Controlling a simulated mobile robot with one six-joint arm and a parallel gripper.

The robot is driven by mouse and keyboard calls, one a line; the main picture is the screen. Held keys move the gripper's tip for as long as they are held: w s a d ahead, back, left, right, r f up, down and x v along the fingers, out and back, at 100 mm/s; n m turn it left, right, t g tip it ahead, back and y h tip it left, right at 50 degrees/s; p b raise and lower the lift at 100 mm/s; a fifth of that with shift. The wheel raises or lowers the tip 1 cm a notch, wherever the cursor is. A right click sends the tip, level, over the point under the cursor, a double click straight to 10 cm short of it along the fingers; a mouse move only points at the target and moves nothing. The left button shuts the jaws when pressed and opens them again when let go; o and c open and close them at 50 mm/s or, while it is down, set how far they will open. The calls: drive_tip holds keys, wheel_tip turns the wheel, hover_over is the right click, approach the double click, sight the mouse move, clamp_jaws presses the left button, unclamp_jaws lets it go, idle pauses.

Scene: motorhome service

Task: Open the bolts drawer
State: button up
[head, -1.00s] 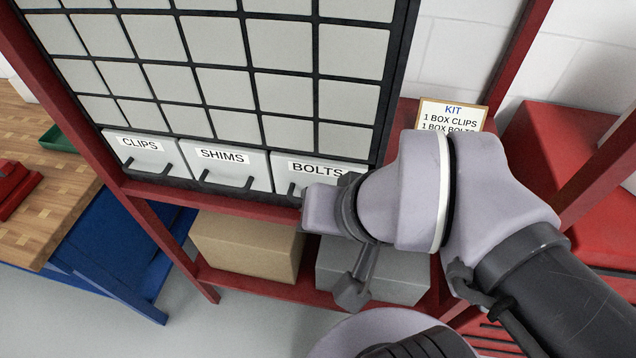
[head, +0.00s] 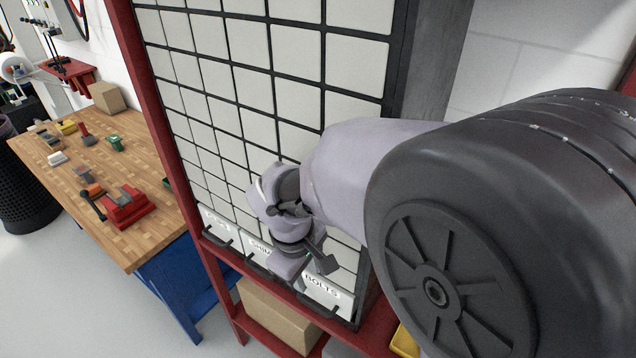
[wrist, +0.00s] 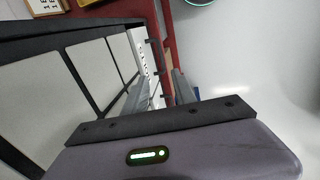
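The bolts drawer (head: 322,287) is at the right end of the labelled bottom row of the pale drawer cabinet in the head view. Its front looks level with its neighbours, and part of it is hidden by my wrist. Contact with the handle cannot be told.
The clips drawer (head: 216,222) is at the row's left end. A red rack frame (head: 168,100) surrounds the cabinet, with a cardboard box (head: 272,312) below. A wooden workbench (head: 110,190) with a red vise (head: 125,208) stands left.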

sight(314, 306)
drive_tip(key=w+f+b, duration=0.1)
drive_tip(key=f, duration=0.5)
drive_tip(key=w+d+f+b, duration=0.1)
drive_tip(key=f, duration=0.4)
drive_tip(key=w+f+b, duration=0.1)
drive_tip(key=f+b, duration=0.1)
drive_tip(key=f, duration=0.4)
drive_tip(key=shift+d+f, duration=0.25)
drive_tip(key=shift+f, duration=0.05)
drive_tip(key=shift+c, duration=0.2)
clamp_jaws()
